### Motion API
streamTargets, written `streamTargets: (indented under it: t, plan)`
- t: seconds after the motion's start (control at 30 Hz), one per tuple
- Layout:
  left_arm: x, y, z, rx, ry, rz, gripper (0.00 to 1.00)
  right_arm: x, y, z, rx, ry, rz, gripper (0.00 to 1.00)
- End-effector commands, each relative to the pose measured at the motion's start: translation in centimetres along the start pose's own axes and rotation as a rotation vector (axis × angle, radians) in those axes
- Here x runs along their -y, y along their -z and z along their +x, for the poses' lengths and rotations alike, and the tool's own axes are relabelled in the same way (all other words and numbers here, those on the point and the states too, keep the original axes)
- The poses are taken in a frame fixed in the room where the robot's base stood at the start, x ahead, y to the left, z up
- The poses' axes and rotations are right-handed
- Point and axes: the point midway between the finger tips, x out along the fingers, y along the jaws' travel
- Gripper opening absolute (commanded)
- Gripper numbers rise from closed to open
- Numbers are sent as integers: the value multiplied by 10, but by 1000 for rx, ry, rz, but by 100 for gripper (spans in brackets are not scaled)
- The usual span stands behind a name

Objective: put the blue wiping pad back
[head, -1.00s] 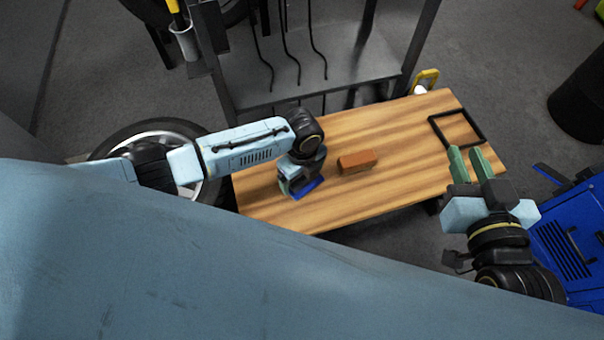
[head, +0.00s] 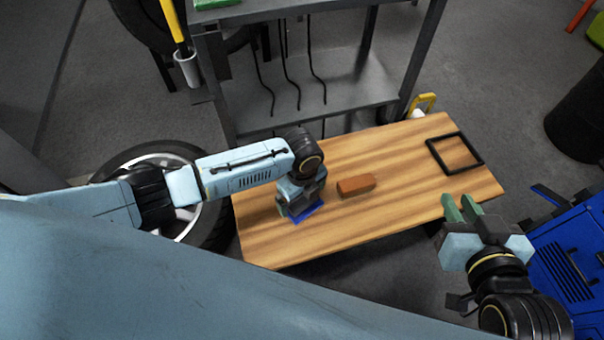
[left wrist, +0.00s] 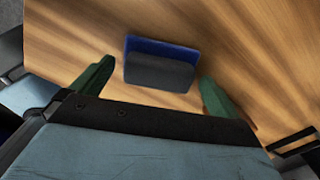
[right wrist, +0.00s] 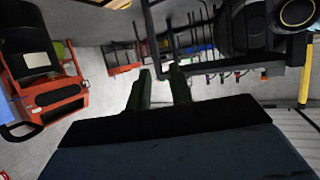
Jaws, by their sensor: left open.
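The blue wiping pad (head: 309,213) lies on the wooden table top, left of its middle. In the left wrist view the pad (left wrist: 160,45) shows a blue edge and a dark grey block on top. My left gripper (head: 298,210) is over the pad, with its green fingers spread on either side. In the left wrist view the fingers (left wrist: 152,85) stand apart from the pad, with wood visible between. My right gripper (head: 461,207) is empty near the table's front right edge, its fingers a little apart; they also show in the right wrist view (right wrist: 160,88).
A black square frame (head: 430,150) lies flat at the table's right end. A brown block (head: 356,186) sits just right of the pad. A grey shelf (head: 300,100) stands behind the table. A blue case (head: 565,255) is at right. Bare wood lies between block and frame.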

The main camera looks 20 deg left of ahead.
Motion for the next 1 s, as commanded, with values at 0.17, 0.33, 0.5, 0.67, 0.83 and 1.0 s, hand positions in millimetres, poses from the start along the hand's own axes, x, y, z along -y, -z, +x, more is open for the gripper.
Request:
streamTargets:
  t: [0.17, 0.33, 0.5, 0.67, 0.83, 1.0]
  plan:
    - [0, 0, -19, 1, 1, -1, 100, -7, -31, -9, 198, -18, 1, 22]
    - [0, 0, -34, 0, 1, 0, 100, -13, -62, -24, 386, -34, 4, 22]
    - [0, 0, -49, 0, 1, 0, 100, -19, -89, -45, 573, -49, 10, 22]
    - [0, 0, -66, 0, 1, -1, 100, -24, -113, -70, 755, -65, 19, 22]
    - [0, 0, -84, 0, 1, -1, 100, -28, -135, -86, 893, -76, 22, 22]
    - [0, 0, -98, 0, 0, 0, 100, -33, -150, -74, 899, -82, 14, 22]
